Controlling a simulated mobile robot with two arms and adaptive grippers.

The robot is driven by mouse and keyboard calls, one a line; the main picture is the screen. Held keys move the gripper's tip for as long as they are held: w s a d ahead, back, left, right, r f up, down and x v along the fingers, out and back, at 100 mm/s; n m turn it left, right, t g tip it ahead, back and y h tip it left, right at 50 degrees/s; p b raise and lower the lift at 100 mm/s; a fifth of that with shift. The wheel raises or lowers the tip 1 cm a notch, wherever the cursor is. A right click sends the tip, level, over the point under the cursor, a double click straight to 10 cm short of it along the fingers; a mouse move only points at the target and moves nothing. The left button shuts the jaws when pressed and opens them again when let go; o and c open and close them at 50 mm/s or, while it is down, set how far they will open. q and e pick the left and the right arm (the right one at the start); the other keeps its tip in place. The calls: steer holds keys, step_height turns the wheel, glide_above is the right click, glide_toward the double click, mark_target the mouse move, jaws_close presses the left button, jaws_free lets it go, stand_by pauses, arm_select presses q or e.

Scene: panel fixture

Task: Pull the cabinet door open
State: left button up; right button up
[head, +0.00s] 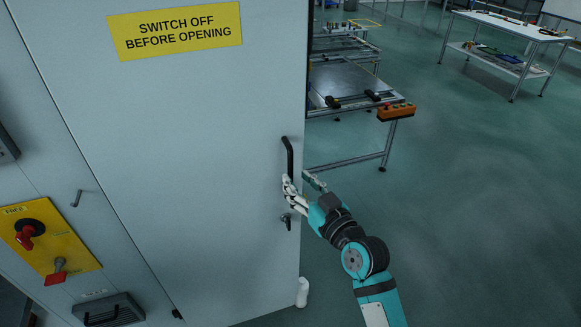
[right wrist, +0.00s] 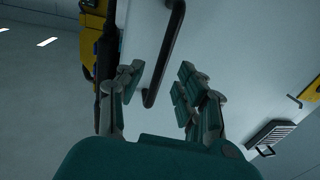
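The pale grey cabinet door (head: 210,130) fills the left half of the head view, and no gap shows at its edges. Its black bar handle (head: 288,155) stands upright near the door's right edge. My right gripper (head: 299,186) is at the handle's lower end. In the right wrist view, my right gripper's fingers (right wrist: 158,88) are spread apart, with the handle (right wrist: 168,52) running between them. The gripper is open, and a space shows between the handle and the right-hand fingers; contact with the left-hand finger is unclear. My left gripper is in neither view.
A key (head: 287,220) sits in the door below the handle. A yellow switch panel (head: 40,232) with red controls is at the left. A workbench (head: 350,82) with an orange button box (head: 396,111) stands behind the door's right edge. The green floor at right is clear.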

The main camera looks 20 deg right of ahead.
mark_target(292, 175)
steer(key=x, duration=0.4)
steer(key=shift+p, duration=0.35)
steer(key=shift+c, duration=0.4)
jaws_close()
